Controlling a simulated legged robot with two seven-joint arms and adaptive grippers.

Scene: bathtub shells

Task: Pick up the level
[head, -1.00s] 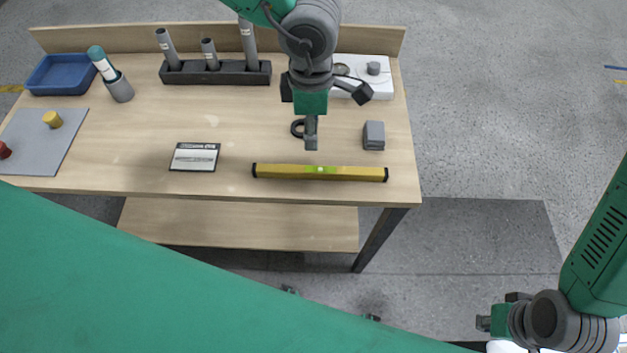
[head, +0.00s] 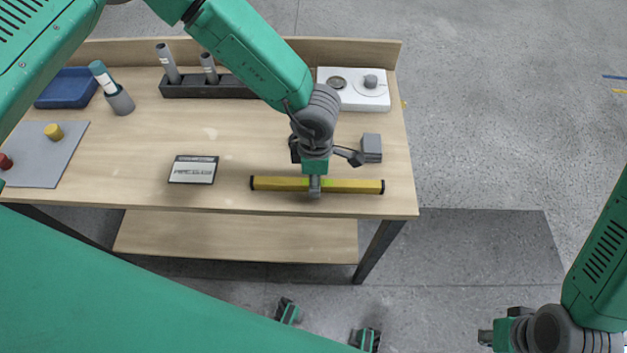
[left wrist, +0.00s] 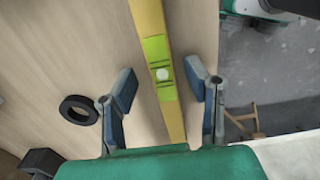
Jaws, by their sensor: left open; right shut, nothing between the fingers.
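The level is a long yellow bar with black end caps (head: 355,186). It lies along the front edge of the workbench, and in the left wrist view its green middle with a pale round vial (left wrist: 161,75) shows. My left gripper (head: 315,187) is over the middle of the level. In the left wrist view its two blue-grey fingers (left wrist: 160,92) are open, one on each side of the bar, with gaps between. My right gripper (head: 490,337) is shut and empty, low at the right, away from the bench.
A grey block (head: 371,148) sits behind the level's right part. A black ring (left wrist: 78,109) lies near the level. A labelled card (head: 193,169) is to its left. A white device (head: 353,90), a dark holder with tubes (head: 195,88) and a blue tray (head: 68,88) stand farther back.

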